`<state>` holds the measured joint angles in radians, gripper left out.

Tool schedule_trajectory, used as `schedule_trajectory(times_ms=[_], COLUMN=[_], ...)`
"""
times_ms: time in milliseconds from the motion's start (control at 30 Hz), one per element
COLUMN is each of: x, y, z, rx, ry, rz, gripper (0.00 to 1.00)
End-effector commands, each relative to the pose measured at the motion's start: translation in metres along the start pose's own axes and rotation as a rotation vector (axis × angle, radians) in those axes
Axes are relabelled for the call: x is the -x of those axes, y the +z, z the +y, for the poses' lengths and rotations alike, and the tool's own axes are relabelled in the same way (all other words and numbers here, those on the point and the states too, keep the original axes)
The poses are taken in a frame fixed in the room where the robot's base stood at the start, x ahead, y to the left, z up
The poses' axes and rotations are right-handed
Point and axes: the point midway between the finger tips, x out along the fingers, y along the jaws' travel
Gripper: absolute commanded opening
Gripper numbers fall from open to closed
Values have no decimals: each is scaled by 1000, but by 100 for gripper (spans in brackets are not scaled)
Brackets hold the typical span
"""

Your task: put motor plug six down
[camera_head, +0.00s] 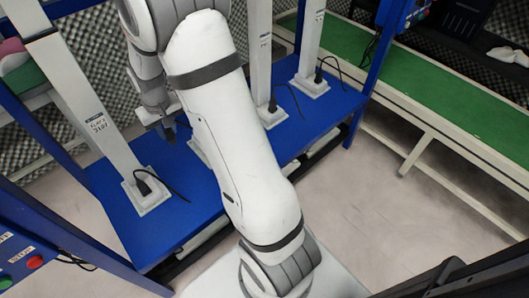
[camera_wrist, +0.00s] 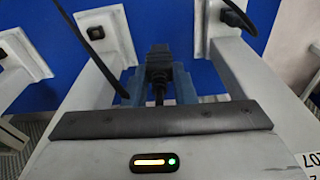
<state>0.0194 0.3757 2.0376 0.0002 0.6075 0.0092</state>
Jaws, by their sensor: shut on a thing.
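In the wrist view a black plug (camera_wrist: 158,66), taken to be motor plug six, sits between the two blue-grey fingers of my gripper (camera_wrist: 158,88). The gripper is shut on it, and a black cable runs from the plug back toward the wrist. In the head view my gripper (camera_head: 168,132) is above the blue table, left of my arm; the plug cannot be made out there. The wrist view does not clearly show whether the plug touches the surface behind it.
White posts stand on the blue table (camera_head: 165,230): a left post (camera_head: 85,105), a middle post (camera_head: 258,50) and a right post (camera_head: 311,40). Black plugs with loose cables sit at their bases. My arm hides part of the table. A green conveyor (camera_head: 450,100) lies right; floor between is clear.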

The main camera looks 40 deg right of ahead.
Motion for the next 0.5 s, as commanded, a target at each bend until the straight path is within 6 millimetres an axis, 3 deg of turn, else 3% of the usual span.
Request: schedule_trajectory(times_ms=[133,233,367,500], x=[0,-8,-34,-63], y=[0,6,29,69], z=[-5,2,32,74], rx=[13,27,55,75], ry=[-2,-3,-6,-6], rz=[2,-3,-11,-12], gripper=[0,0,0,0])
